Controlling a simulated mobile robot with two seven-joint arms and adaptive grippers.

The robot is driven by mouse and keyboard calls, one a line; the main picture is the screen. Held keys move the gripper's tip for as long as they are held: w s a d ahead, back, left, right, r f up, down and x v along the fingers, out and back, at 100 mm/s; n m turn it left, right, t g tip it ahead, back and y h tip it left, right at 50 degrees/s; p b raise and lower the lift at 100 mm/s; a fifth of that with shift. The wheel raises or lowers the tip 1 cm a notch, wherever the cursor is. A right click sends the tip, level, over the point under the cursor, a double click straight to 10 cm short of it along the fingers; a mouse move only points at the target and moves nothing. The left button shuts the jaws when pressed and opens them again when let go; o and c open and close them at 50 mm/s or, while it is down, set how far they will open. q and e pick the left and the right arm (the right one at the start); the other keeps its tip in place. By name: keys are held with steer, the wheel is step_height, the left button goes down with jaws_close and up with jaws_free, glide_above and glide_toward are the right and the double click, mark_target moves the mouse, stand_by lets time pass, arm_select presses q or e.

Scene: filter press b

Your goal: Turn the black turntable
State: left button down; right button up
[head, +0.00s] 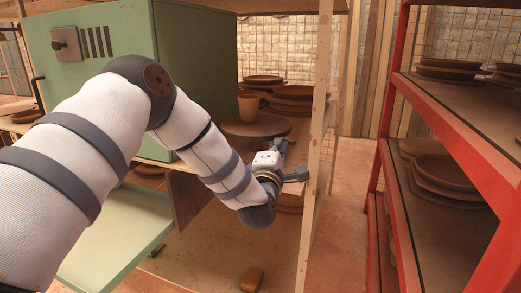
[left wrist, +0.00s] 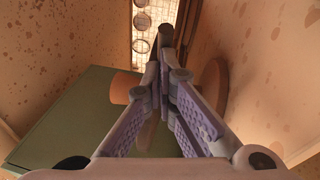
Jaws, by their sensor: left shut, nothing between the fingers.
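The black turntable (head: 258,128) shows in the head view as a dark, flat round disc on the wooden shelf, right of the green cabinet. My left arm reaches across from the left. My left gripper (head: 297,173) is in front of and slightly right of the disc, near the shelf's upright post. In the left wrist view the fingers (left wrist: 163,72) are together, with nothing held. A dark, thin shape behind them is partly hidden; I cannot tell if it is the turntable. Contact with the disc cannot be made out. My right gripper is out of view.
A clay cup (head: 249,106) stands at the turntable's back left, with stacked plates (head: 291,98) behind. A wooden post (head: 316,130) rises beside my gripper. A red rack (head: 440,120) with plates is right.

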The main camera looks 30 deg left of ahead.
mark_target(295, 142)
arm_select(q)
steer(key=shift+w+d+f+b, duration=0.1)
steer(key=shift+w+d, duration=0.1)
steer(key=shift+w, duration=0.25)
steer(key=shift+w+d+r+b, duration=0.1)
steer(key=shift+w+d, duration=0.15)
steer(key=shift+w, duration=0.15)
steer(key=shift+w+d+f+b, duration=0.1)
steer(key=shift+w+d, duration=0.1)
steer(key=shift+w, duration=0.25)
steer(key=shift+w+d+b, duration=0.2)
steer(key=shift+w+b, duration=0.05)
steer(key=shift+w, duration=0.5)
steer(key=shift+w+d+b, duration=0.15)
steer(key=shift+w+b, duration=0.1)
steer(key=shift+w, duration=0.5)
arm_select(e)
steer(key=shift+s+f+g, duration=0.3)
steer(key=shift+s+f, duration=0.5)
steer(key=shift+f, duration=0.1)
arm_select(q)
steer(key=shift+w, duration=0.1)
steer(key=v, duration=1.2)
